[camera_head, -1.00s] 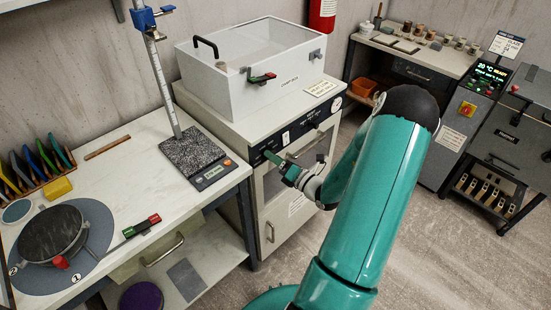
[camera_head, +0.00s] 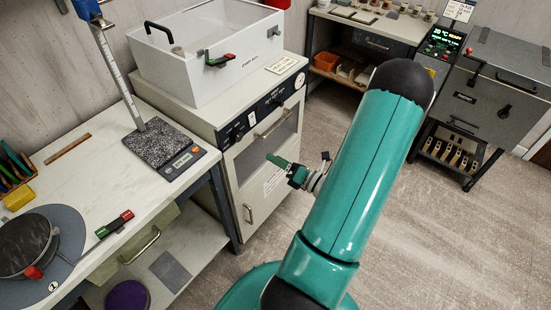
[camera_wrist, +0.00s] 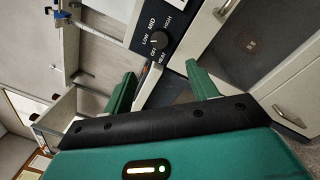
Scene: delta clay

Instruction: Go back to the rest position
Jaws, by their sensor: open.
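My gripper (camera_head: 282,163) is in front of the white cabinet (camera_head: 250,205) in the head view, below its dark control panel. Its green fingers are apart with nothing between them. In the wrist view my gripper (camera_wrist: 163,88) also shows open and empty. Beyond the fingers is the cabinet's black dial (camera_wrist: 159,40), marked LOW, MID, HIGH, OFF and HEAT. The fingers look clear of the dial. My teal arm hides part of the floor and the space right of the cabinet.
A white box (camera_head: 215,70) with a red-green handle stands on the cabinet. A bench at left holds a scale (camera_head: 165,150) and a turntable (camera_head: 65,240). A grey machine (camera_head: 500,85) stands at right. The floor (camera_head: 450,230) at right is clear.

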